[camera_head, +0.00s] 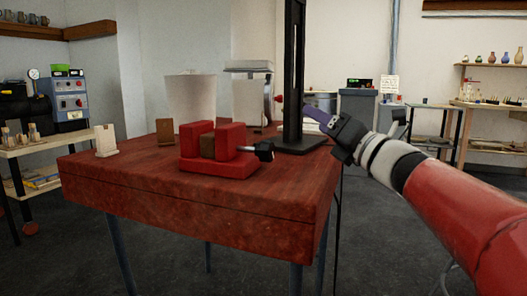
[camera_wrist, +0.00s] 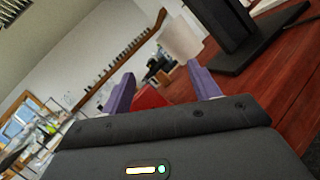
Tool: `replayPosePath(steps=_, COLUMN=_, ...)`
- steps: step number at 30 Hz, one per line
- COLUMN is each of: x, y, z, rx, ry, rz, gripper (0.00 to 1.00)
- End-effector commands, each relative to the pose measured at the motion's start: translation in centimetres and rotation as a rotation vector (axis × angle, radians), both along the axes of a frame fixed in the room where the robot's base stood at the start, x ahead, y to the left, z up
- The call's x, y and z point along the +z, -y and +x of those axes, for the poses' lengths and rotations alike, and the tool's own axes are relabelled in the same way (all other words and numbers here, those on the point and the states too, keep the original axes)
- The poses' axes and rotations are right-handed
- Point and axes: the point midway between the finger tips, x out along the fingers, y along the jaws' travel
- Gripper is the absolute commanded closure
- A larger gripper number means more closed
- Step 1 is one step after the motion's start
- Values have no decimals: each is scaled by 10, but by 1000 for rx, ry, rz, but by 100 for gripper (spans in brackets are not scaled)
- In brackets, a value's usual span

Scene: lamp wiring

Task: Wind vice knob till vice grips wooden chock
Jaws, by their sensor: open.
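The red vice (camera_head: 222,168) sits on the red-brown wooden table. The brown wooden chock (camera_head: 207,146) stands between its two upright jaws; whether both jaws touch it I cannot tell from here. The black vice knob (camera_head: 264,151) sticks out on the right side of the vice. My gripper (camera_head: 312,112) is to the right of the knob and higher, apart from it, near a black post. It is open and empty. In the wrist view its purple fingers (camera_wrist: 161,72) are spread, with part of a red shape, likely the vice, between them; the knob does not show there.
A black post on a flat base (camera_head: 297,143) stands on the table close to my gripper. White lampshades (camera_head: 191,98) and a lamp stand behind the vice. A pale small stand (camera_head: 105,141) is at the table's left. The table's front (camera_head: 200,195) is clear.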

Motion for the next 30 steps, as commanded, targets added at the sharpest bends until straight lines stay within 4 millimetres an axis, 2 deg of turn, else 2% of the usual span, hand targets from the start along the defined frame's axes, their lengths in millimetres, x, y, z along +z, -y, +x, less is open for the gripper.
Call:
replayPosePath(steps=1, x=-6, y=-13, z=3, rx=78, ry=88, rz=-144, gripper=39)
replayPosePath(steps=3, x=-16, y=-29, z=-2, rx=191, ry=207, rz=-321, gripper=39)
replayPosePath(steps=6, x=-34, y=-42, z=-10, rx=327, ry=332, rz=-496, gripper=39)
replayPosePath(steps=9, x=-46, y=-47, z=-18, rx=418, ry=409, rz=-594, gripper=39)
replayPosePath(steps=14, x=-55, y=-53, z=-23, rx=483, ry=458, rz=-649, gripper=39)
replayPosePath(steps=24, x=-55, y=-102, z=-10, rx=487, ry=461, rz=-650, gripper=39)
replayPosePath(steps=30, x=-55, y=-121, z=-4, rx=485, ry=459, rz=-649, gripper=39)
